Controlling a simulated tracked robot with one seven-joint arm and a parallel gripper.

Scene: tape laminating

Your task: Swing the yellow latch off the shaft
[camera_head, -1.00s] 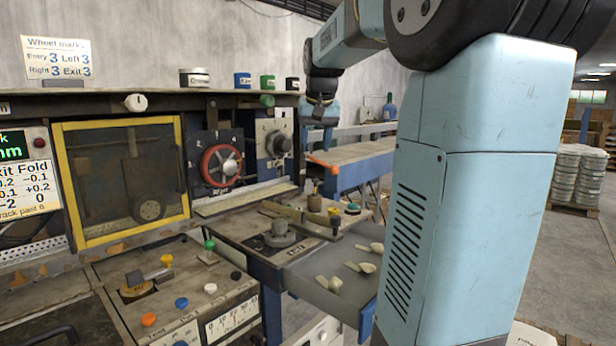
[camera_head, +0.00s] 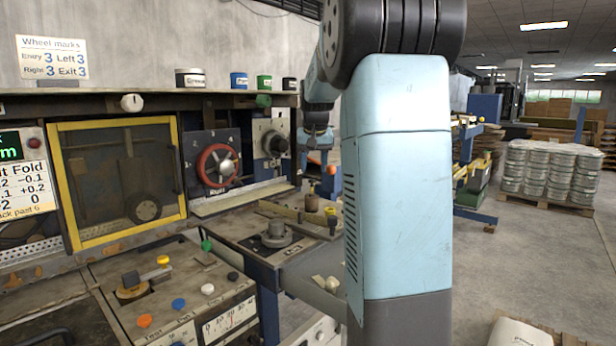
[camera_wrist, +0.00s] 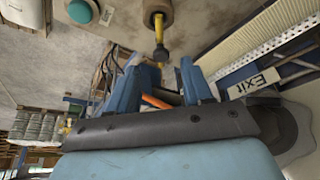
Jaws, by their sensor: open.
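A small yellow piece with a dark stem (camera_wrist: 158,38), likely the latch, shows in the wrist view on a brown, rounded mount. It lies beyond my open fingers. In the head view a yellow piece (camera_head: 330,211) shows on the bench's right part, beside a dark post. I cannot tell how it sits on the shaft. My gripper (camera_wrist: 160,72) is open, its two blue fingers apart and nothing held between them.
An orange rod (camera_wrist: 156,102) shows behind the fingers, and a teal button (camera_wrist: 82,11) lies near the mount. A red handwheel (camera_head: 217,165) and a grey round knob (camera_head: 277,235) stand left of my arm. My arm hides the bench's right end.

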